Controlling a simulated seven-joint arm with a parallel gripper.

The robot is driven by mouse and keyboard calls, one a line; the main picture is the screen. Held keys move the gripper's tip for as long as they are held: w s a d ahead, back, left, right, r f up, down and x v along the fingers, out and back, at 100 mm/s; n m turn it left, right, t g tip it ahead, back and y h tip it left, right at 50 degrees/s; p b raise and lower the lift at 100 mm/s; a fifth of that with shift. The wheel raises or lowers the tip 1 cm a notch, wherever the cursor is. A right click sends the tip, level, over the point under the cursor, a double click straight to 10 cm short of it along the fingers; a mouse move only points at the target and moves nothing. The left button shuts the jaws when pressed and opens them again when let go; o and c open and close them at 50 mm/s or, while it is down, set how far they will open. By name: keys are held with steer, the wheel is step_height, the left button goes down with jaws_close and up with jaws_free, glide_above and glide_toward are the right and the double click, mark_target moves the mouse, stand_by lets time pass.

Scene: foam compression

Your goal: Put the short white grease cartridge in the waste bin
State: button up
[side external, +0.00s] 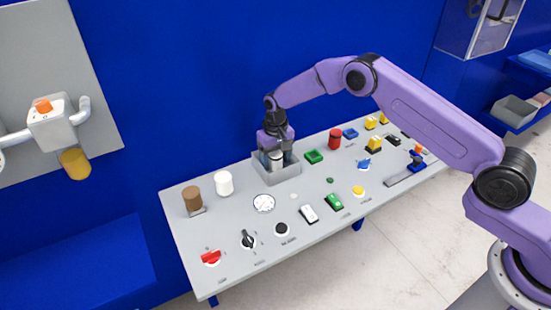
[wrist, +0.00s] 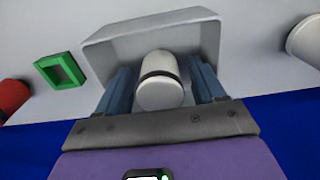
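The grey waste bin (side external: 284,172) stands on the panel. It also shows in the wrist view (wrist: 208,38). The white cartridge (wrist: 160,92), a cylinder with a dark band, is inside the bin's outline. It also shows in the side view (side external: 276,156), partly hidden by my gripper. My gripper (side external: 276,158) is low over the bin. In the wrist view my gripper's blue fingers (wrist: 161,76) are on either side of the cartridge, with narrow gaps showing, so it looks open. Whether the cartridge touches the bin floor is hidden.
A second white cylinder (side external: 224,183) and a brown cylinder (side external: 192,199) stand left of the bin. A green block (side external: 314,156) and a red cylinder (side external: 335,139) are to its right. A blue wall is behind.

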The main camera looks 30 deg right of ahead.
mark_target(275, 154)
steer(key=shift+r, duration=0.1)
step_height(275, 154, up, 12)
steer(key=shift+f, duration=0.25)
steer(key=shift+r, duration=0.3)
steer(key=s+r+n, duration=0.3)
steer(key=s+r, duration=0.2)
steer(key=s, duration=0.6)
steer(key=s+r+n, duration=0.4)
steer(key=s+r, duration=0.2)
steer(key=s, duration=0.5)
steer(key=s+d+n, duration=0.2)
steer(key=s+d, duration=0.4)
steer(key=s, duration=0.5)
steer(key=s+d+n, duration=0.3)
steer(key=s+d, duration=0.3)
steer(key=s, duration=0.6)
steer(key=shift+d+f+n, duration=0.3)
steer(key=shift+d+f, duration=0.05)
steer(key=shift+f, duration=0.1)
